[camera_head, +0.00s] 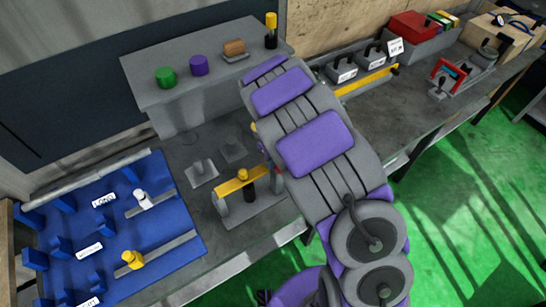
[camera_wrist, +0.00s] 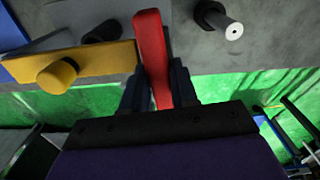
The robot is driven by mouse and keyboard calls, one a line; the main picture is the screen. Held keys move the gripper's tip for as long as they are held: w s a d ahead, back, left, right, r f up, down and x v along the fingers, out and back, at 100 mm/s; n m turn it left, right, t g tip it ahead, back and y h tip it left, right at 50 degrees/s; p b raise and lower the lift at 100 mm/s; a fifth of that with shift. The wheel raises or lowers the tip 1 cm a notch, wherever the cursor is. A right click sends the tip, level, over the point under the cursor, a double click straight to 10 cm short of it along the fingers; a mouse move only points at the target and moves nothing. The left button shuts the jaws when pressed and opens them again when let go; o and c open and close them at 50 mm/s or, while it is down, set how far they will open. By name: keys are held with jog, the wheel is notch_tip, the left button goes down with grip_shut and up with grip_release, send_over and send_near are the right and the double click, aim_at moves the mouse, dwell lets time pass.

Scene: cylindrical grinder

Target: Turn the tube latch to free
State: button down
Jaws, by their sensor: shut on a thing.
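A red lever (camera_wrist: 150,45), which appears to be the tube latch, stands between the fingers of my gripper (camera_wrist: 159,78) in the wrist view. My gripper is shut on it, and the lever's rounded end sticks out beyond the fingertips. A yellow bar (camera_wrist: 100,62) with a round yellow knob (camera_wrist: 57,76) lies just left of the lever. In the head view the yellow bar (camera_head: 238,182) sits on a grey fixture on the bench. My arm hides my gripper and most of the lever there.
A blue board (camera_head: 180,222) with labelled holders and slides lies at the left. A grey raised block (camera_head: 190,107) carries green and purple cylinders behind the fixture. A dark post with a pale tip (camera_wrist: 222,25) stands right of the lever. Green floor lies beyond the bench edge.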

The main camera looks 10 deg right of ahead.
jog(key=shift+w, duration=0.1)
dwell(0.3)
jog(key=c, duration=1)
grip_release()
jog(key=shift+o, duration=0.2)
notch_tip(320, 180, up, 17)
jog(key=p, duration=0.1)
jog(key=shift+r, duration=0.15)
